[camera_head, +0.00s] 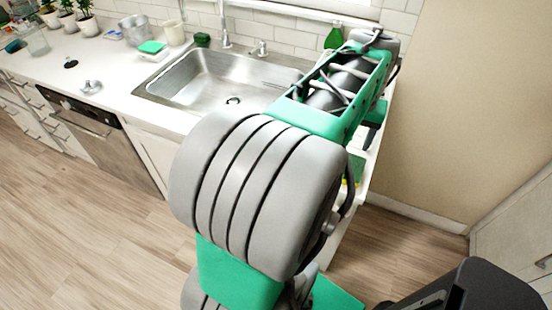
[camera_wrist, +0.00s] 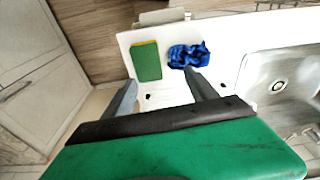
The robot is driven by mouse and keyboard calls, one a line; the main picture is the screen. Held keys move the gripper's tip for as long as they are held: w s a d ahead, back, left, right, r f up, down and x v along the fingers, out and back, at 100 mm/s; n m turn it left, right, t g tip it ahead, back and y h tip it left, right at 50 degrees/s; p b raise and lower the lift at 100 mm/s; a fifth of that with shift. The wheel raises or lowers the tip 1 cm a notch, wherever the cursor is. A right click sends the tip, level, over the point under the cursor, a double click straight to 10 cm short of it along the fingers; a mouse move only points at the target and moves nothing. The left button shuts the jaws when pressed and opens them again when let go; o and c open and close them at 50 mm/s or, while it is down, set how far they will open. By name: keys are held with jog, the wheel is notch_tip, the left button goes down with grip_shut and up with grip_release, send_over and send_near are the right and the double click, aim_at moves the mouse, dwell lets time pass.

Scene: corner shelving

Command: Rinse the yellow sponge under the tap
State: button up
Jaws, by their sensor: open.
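A sponge, green on top with a yellow edge, lies on the white counter in the wrist view (camera_wrist: 146,61). In the head view a green and yellow piece, seemingly the same sponge (camera_head: 358,168), shows beside my arm, partly hidden. My gripper (camera_wrist: 161,79) is open and empty, its fingers pointing toward the counter area with the sponge. Whether they touch the counter I cannot tell. The tap (camera_head: 224,28) stands behind the steel sink (camera_head: 172,92) in the head view. No water is visible. My arm hides the gripper in the head view.
A crumpled blue cloth (camera_wrist: 188,55) lies right of the sponge, near the right finger. The sink (camera_wrist: 262,70) is farther right. A green bottle (camera_head: 334,38) stands behind my arm. A green item (camera_head: 152,47) sits left of the sink. The counter farther left has clear room.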

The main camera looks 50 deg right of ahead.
jog(key=w+a+n+t, duration=0.2)
jog(key=w+a+n, duration=0.6)
jog(key=w+a, duration=1.1)
jog(key=w+a+f+n, duration=0.1)
jog(key=w+a+n, duration=0.1)
jog(key=a, duration=0.7)
jog(key=w+a+f+n+t+y, duration=0.1)
jog(key=a+n, duration=0.3)
jog(key=a, duration=0.6)
jog(key=shift+w+n+y, duration=0.3)
jog(key=shift+w+n, duration=0.1)
jog(key=shift+w, duration=0.25)
jog(key=shift+f, duration=0.1)
jog(key=shift+c, duration=0.5)
